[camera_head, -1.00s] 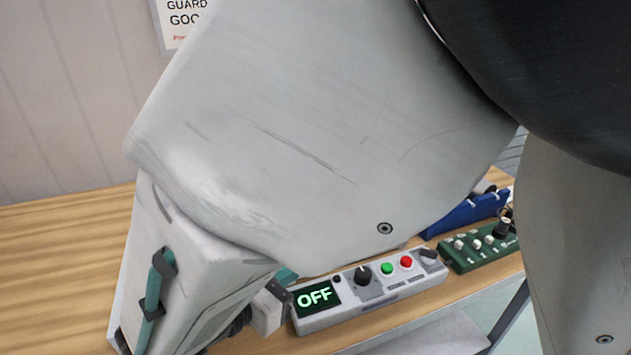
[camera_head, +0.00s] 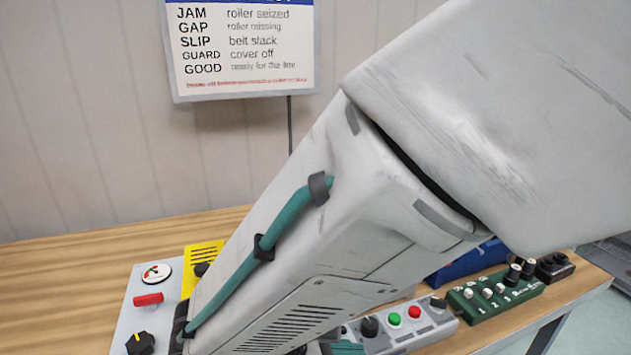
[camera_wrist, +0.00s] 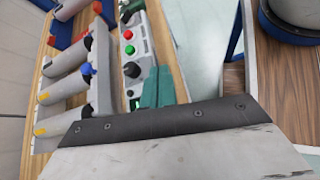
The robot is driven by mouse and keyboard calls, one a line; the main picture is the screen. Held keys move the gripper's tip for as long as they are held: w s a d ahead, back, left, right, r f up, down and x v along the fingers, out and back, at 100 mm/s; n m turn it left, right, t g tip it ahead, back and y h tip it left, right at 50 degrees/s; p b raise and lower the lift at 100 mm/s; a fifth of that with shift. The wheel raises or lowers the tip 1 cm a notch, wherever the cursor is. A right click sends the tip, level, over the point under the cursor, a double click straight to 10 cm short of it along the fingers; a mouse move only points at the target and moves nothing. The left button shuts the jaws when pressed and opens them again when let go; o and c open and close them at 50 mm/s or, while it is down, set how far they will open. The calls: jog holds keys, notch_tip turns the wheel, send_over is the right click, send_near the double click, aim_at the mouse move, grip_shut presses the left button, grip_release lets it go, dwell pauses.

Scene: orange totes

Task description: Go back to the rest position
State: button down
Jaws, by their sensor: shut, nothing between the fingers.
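My arm runs across the middle of the head view and hides part of the bench behind it. My gripper shows in the wrist view as teal fingers (camera_wrist: 158,88), mostly hidden by the dark-edged grey plate of my own wrist. The fingers look shut and hold nothing that I can see. They are close to the near end of a light grey control box with a black knob and green and red buttons (camera_wrist: 128,49). The same control box (camera_head: 415,328) shows in the head view at the bottom, partly covered by my arm.
A grey panel (camera_head: 128,315) with gauge, red handle and black knob, and a yellow panel (camera_head: 203,250), are at left. A green knob box (camera_head: 497,297) and a blue holder (camera_head: 465,264) are at right. Several grey rollers (camera_wrist: 68,52) lie in the wrist view. A sign (camera_head: 240,50) hangs behind.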

jog(key=s+d+r+m+g+y, duration=0.1)
jog(key=d+r+m+y, duration=0.2)
jog(key=d+m, duration=0.3)
jog(key=s+d+r+m+g+y, duration=0.1)
jog(key=s+d+r+m+y, duration=0.1)
jog(key=d+m, duration=0.5)
jog(key=s+d+r+m+g+y, duration=0.1)
jog(key=s+d+r+m+y, duration=0.1)
jog(key=d+r+m+y, duration=0.3)
jog(key=d+m, duration=0.2)
jog(key=d, duration=0.2)
jog(key=shift+s, duration=0.25)
